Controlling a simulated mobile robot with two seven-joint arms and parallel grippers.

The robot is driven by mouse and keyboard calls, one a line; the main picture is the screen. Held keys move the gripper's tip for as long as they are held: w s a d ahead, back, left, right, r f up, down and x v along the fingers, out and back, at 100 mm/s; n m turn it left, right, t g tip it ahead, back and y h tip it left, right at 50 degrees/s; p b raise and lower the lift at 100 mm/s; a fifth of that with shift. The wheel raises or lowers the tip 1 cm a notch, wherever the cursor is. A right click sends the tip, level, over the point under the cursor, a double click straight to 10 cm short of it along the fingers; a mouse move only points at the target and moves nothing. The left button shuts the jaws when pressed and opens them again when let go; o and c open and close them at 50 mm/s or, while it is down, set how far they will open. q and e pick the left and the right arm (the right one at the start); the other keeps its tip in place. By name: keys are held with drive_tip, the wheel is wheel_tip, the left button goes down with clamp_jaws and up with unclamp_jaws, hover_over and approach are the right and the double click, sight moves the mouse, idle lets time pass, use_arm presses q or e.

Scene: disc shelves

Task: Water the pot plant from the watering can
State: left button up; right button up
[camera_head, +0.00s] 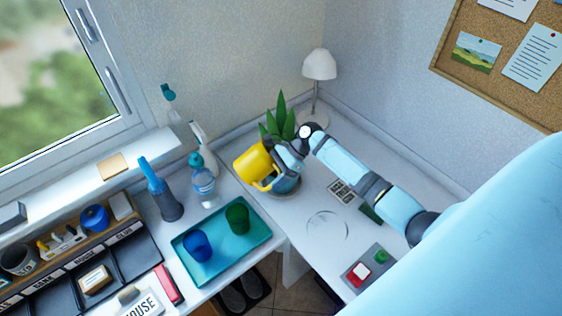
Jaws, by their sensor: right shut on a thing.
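The yellow watering can (252,166) is in the middle of the view, tilted, beside the pot plant. My right gripper (277,162) is shut on the can at its right side; the fingers are partly hidden. The pot plant (280,121) shows long green leaves rising behind the can and gripper. Its grey-blue pot (289,187) shows only partly below the gripper. I cannot make out the can's spout or any water. My left gripper is not in view.
A white lamp (319,66) stands behind the plant. A teal tray (222,262) with a blue cup (197,245) and a green cup (238,217) lies in front. Bottles (202,183) stand left of the can. A clear round thing (327,226) lies on the right desk.

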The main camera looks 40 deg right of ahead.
drive_tip(key=shift+s, duration=0.1)
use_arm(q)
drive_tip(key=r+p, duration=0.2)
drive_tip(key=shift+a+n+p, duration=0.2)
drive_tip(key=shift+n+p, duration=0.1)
use_arm(e)
drive_tip(key=h, duration=0.1)
drive_tip(key=a+h, duration=0.1)
drive_tip(key=h, duration=0.1)
drive_tip(key=shift+r, duration=0.4)
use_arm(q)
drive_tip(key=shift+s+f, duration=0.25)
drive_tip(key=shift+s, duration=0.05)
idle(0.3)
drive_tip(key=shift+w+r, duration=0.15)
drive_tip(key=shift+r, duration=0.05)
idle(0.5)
